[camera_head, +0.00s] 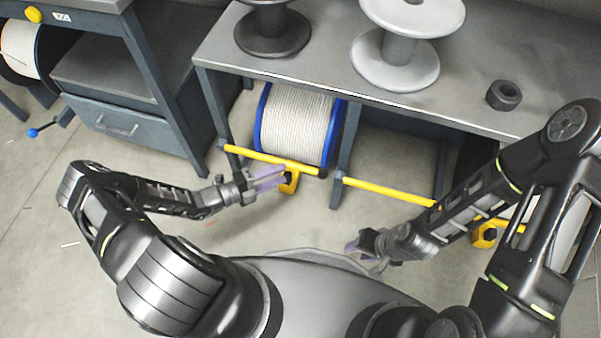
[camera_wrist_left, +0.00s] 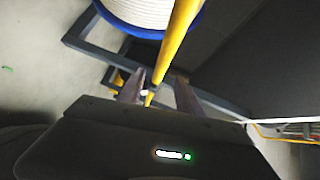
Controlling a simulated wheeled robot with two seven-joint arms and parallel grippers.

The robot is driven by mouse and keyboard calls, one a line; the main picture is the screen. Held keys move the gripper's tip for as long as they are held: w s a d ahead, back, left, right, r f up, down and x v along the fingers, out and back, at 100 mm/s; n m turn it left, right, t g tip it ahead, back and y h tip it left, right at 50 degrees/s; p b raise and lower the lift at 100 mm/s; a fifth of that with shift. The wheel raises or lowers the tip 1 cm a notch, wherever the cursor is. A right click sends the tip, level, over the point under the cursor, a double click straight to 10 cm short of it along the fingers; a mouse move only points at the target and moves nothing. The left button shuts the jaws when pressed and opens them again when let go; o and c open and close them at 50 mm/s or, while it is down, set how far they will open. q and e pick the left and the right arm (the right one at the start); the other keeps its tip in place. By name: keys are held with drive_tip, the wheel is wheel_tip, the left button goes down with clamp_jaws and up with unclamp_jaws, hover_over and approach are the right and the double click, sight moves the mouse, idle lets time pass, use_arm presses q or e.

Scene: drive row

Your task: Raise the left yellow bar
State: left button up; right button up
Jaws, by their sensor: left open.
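The left yellow bar (camera_head: 262,157) runs level across the front of the left bay, below a blue-rimmed spool of pale rope. In the left wrist view the yellow bar (camera_wrist_left: 177,43) comes down from the top towards my jaws. My left gripper (camera_head: 272,177) is just below the bar, near its right half. In the left wrist view the open fingers of my left gripper (camera_wrist_left: 157,90) stand on either side of the bar's line; I cannot tell whether they touch it. My right gripper (camera_head: 356,247) is low in front of my body, away from the bars; its jaw gap is unclear.
A second yellow bar (camera_head: 388,192) crosses the bay to the right. The blue-rimmed spool (camera_head: 297,122) sits behind the left bar. Yellow blocks stand low by the bars, one (camera_head: 289,183) beside my left gripper. A grey bench (camera_head: 330,82) overhangs the bays. Open floor lies at the left.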

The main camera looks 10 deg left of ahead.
sight(300, 167)
use_arm(q)
drive_tip(key=b+x, duration=0.1)
drive_tip(key=x, duration=0.7)
drive_tip(key=shift+s+r, duration=0.1)
drive_tip(key=shift+s, duration=0.05)
idle(0.3)
clamp_jaws()
idle(1.3)
